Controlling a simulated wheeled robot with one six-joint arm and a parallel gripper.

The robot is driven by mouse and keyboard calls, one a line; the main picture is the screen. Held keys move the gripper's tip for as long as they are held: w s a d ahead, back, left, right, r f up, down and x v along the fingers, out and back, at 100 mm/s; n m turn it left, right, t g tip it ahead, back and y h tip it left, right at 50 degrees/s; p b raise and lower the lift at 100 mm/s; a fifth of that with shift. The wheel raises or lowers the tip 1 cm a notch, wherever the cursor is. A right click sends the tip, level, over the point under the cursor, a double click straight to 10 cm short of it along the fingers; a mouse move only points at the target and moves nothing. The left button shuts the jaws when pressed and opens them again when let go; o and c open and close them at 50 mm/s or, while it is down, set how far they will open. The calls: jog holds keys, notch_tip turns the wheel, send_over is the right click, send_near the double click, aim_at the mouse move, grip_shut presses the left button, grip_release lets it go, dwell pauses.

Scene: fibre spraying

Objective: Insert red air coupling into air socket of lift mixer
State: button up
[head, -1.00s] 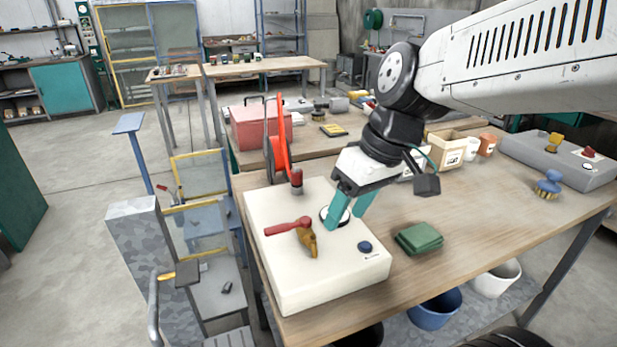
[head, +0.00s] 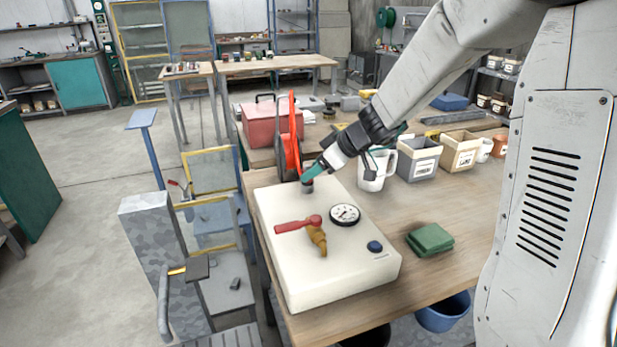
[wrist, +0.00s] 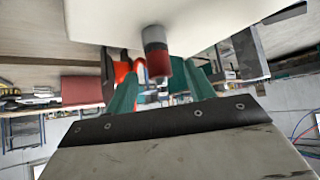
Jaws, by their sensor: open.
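The lift mixer shows as a cream-white box (head: 350,278) on the workbench, with a red-handled brass valve (head: 316,238), a round gauge (head: 345,215) and a blue knob (head: 375,246) on top. I cannot tell how far the two are joined. My gripper (head: 309,175) is open, its teal fingers on either side of the red coupling; contact is unclear.
An orange-red hose reel (head: 290,145) stands close behind the cylinder. A white mug (head: 376,170) and labelled bins (head: 419,158) stand to the right. A folded green cloth (head: 430,239) lies right of the box. The bench beside the cloth is clear.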

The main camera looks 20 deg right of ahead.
jog(key=x, duration=0.3)
jog(key=shift+w+a+f, duration=0.1)
jog(key=shift+w+f, duration=0.1)
jog(key=shift+f, duration=0.05)
jog(key=c, duration=1.1)
